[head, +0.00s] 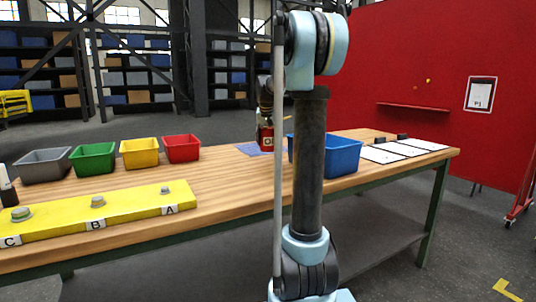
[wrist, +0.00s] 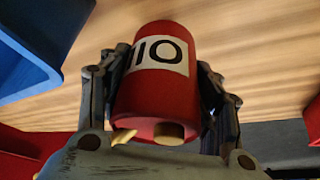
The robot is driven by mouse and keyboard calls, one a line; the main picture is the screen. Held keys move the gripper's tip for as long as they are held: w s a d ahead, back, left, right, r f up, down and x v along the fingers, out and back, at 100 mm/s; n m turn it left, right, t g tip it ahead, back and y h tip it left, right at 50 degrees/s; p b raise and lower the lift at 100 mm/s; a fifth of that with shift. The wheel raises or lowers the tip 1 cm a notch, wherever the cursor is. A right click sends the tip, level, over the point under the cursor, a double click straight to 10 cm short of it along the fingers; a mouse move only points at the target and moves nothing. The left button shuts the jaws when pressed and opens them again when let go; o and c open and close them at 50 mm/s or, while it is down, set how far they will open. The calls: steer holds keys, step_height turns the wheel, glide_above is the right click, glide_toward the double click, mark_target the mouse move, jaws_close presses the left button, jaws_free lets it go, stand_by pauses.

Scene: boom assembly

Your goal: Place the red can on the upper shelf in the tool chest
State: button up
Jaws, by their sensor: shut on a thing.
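The red can (wrist: 155,100) has a white label with black figures and is held between the two dark fingers of my gripper (wrist: 162,65) in the wrist view. The fingers are shut on its sides. In the head view the can (head: 265,138) hangs below my gripper (head: 265,118), above the far part of the wooden table, left of the blue bin. My arm column partly covers that area. I cannot make out a tool chest or its upper shelf in either view.
The wooden table (head: 225,190) bears grey (head: 43,165), green (head: 93,158), yellow (head: 139,153), red (head: 182,148) and blue (head: 342,158) bins. A yellow bar (head: 130,205) with bolts lies at front left. White sheets (head: 405,149) lie at right. A red wall (head: 400,60) stands behind.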

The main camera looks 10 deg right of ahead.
mark_target(268, 149)
steer(key=shift+d+f, duration=0.1)
steer(key=shift+f, duration=2.55)
steer(key=o, duration=1.2)
steer(key=shift+o, duration=0.2)
steer(key=shift+s, duration=0.1)
